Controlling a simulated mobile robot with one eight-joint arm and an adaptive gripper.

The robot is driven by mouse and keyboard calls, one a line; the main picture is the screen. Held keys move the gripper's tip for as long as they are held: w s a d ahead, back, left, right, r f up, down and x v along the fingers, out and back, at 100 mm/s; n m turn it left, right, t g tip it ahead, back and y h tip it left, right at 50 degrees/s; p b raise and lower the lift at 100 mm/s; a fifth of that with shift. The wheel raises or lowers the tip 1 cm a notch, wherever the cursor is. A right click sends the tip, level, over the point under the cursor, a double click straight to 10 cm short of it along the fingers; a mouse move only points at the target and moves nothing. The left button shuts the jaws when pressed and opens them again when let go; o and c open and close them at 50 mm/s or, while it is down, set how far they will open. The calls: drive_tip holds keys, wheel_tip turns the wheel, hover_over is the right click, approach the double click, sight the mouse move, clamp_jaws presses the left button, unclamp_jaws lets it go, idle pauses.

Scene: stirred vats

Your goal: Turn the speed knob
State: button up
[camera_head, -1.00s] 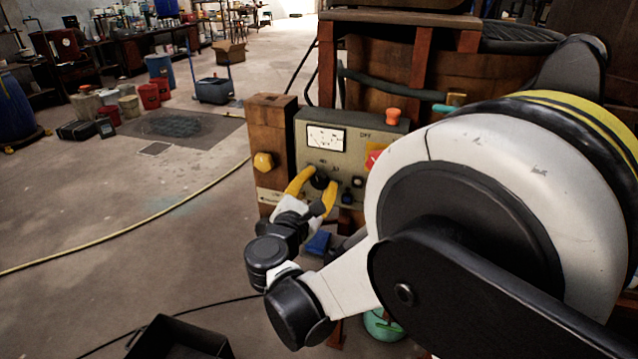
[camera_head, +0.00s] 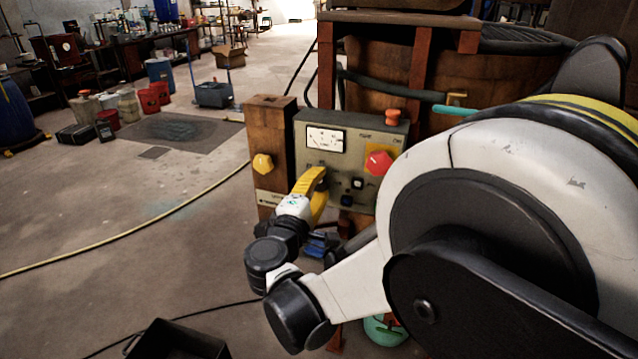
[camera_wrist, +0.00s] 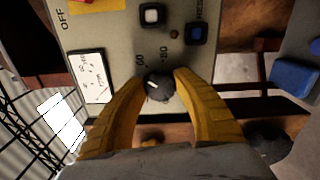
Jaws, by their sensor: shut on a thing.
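The speed knob (camera_wrist: 159,88) is dark and round with a pale pointer mark, set in the grey-green control panel (camera_head: 352,166) near printed scale numbers. My gripper (camera_wrist: 161,80) has its two yellow fingers closed on either side of the knob. In the head view my gripper (camera_head: 319,176) reaches the panel below the white meter (camera_head: 325,139), with one finger nearly in front of the other. The fingers hide the knob there.
A red button (camera_head: 378,162) and small white and blue buttons are right of my gripper. An orange knob (camera_head: 392,117) tops the panel. A yellow knob (camera_head: 262,163) sits on the wooden post to the left. A black bin (camera_head: 178,341) stands on the floor.

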drive_tip(key=shift+m, duration=1.1)
drive_tip(key=o, duration=1.2)
drive_tip(key=v, duration=1.2)
